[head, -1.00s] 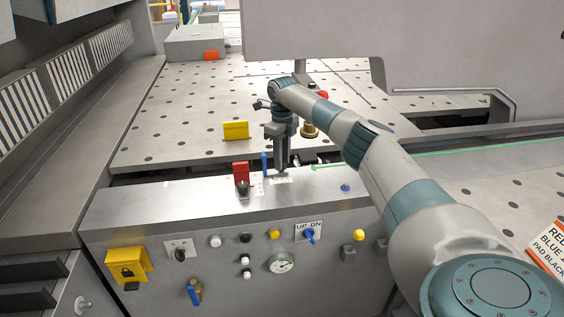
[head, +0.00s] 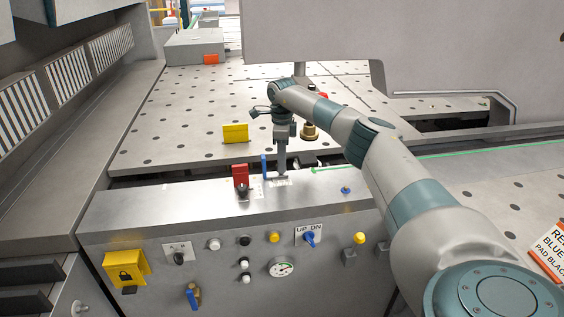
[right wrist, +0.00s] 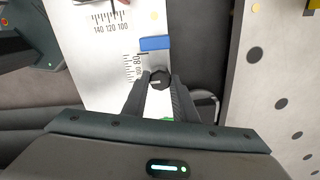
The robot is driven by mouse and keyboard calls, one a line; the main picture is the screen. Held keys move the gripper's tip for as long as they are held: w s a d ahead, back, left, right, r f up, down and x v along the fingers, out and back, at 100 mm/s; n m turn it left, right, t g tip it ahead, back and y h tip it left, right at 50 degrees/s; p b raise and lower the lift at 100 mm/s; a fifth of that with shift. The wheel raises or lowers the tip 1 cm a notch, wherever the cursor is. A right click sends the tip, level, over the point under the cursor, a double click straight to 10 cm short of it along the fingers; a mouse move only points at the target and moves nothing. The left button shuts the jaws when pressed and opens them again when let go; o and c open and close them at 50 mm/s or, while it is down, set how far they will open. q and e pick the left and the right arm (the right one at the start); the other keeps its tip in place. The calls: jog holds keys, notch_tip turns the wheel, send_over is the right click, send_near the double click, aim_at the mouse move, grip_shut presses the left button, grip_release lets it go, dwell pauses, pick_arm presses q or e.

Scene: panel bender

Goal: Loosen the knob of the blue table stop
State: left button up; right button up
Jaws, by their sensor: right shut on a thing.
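The blue table stop (head: 264,164) stands upright on the grey ledge behind the control panel. In the right wrist view the blue stop (right wrist: 155,43) lies just above its dark round knob (right wrist: 160,78), which has a light pointer mark and sits beside a printed scale (right wrist: 139,65). My right gripper (head: 281,172) points down at the ledge, just right of the blue stop. In the right wrist view my right gripper (right wrist: 160,82) is shut on the knob, one finger on each side. The fingers hide the knob in the head view. My left gripper is out of view.
A red stop (head: 240,174) with a black knob (head: 243,189) stands close to the left. A yellow block (head: 235,133) is on the perforated table behind. The panel front (head: 190,262) carries several buttons, switches and a gauge (head: 282,267).

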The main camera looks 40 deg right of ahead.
jog(key=shift+r, duration=0.1)
jog(key=o, duration=1)
jog(key=shift+o, duration=0.2)
jog(key=shift+w+r+b, duration=0.1)
jog(key=shift+r+b, duration=0.2)
jog(key=shift+r, duration=0.4)
notch_tip(320, 180, up, 4)
jog(key=shift+b, duration=0.6)
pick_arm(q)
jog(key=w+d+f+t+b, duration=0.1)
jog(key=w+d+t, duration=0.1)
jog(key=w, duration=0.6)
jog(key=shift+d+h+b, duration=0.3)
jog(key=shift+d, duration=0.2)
pick_arm(e)
notch_tip(320, 180, up, 12)
